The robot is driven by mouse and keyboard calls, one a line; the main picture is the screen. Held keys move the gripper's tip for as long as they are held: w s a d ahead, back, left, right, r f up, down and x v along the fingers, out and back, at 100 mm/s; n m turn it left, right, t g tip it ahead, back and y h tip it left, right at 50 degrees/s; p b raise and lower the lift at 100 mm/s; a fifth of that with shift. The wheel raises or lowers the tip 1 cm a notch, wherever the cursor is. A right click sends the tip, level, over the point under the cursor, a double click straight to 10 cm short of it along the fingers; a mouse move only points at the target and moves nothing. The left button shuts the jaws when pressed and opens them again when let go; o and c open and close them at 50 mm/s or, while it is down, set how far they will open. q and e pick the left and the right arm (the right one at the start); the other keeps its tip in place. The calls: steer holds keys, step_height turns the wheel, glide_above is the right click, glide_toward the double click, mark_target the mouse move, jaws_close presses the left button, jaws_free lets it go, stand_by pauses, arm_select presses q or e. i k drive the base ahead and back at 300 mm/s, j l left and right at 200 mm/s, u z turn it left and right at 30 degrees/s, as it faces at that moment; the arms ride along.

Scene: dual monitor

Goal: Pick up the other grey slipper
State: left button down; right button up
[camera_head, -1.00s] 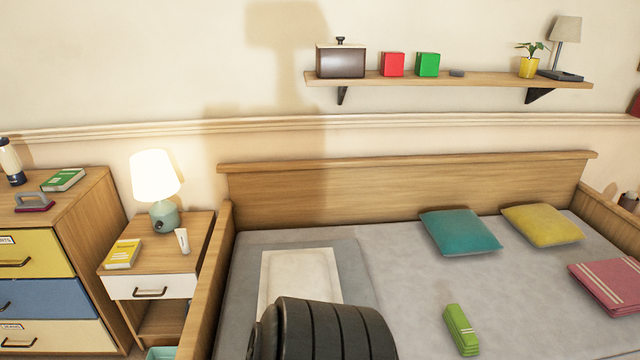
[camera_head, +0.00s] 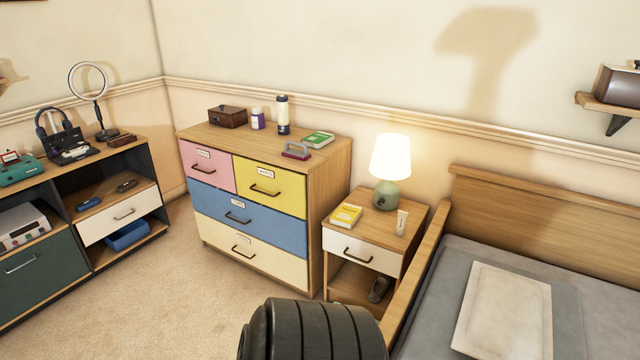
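No thing in view is clearly a grey slipper. A small dark grey object (camera_head: 378,289) sits in the open lower compartment of the nightstand (camera_head: 366,258), beside the bed. It is too small and shadowed to tell whether it is a slipper. Neither of my grippers is in view. A black ribbed part of my own arm fills the bottom middle and hides the floor in front of the nightstand.
A dresser (camera_head: 250,240) with coloured drawers stands left of the nightstand. A low shelf unit (camera_head: 40,275) with devices is at the far left. Bare carpet (camera_head: 165,300) lies between them. The bed (camera_head: 415,300) is at the right. A lit lamp (camera_head: 390,160) stands on the nightstand.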

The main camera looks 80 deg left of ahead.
mark_target(381, 285)
steer(key=u, duration=2.2)
steer(key=i+j, duration=0.25)
steer(key=j, duration=0.15)
steer(key=i+j+z, duration=0.15)
steer(key=i+j, duration=0.1)
steer(key=j, duration=0.1)
